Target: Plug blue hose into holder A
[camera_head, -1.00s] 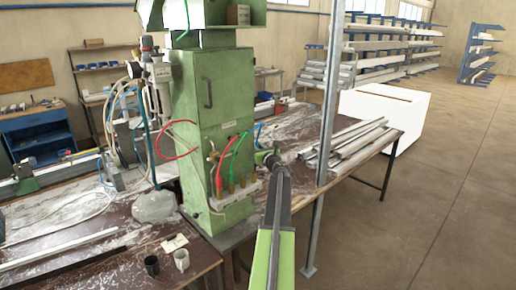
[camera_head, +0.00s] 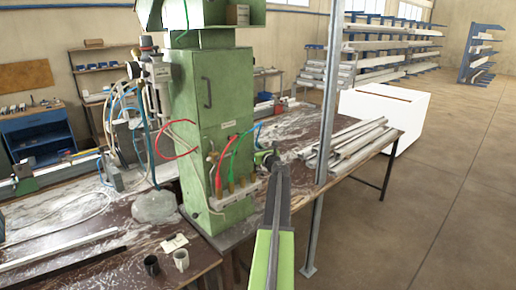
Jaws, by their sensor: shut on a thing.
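The blue hose (camera_head: 257,133) shows as a short curved piece at the right side of the green cabinet, running down to my gripper (camera_head: 266,158). My gripper is shut on the blue hose; the jaws are small in view and its held end is hard to make out. The holder block (camera_head: 236,196) is a pale bar with several brass-coloured holders low on the cabinet front, left of and below my gripper. A red hose (camera_head: 219,178) and a green hose (camera_head: 233,165) run down to holders at its left and middle. I cannot read any holder letters.
The green cabinet (camera_head: 222,90) stands on the bench. Metal profiles (camera_head: 345,145) lie on the bench to the right, behind a grey upright post (camera_head: 328,110).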

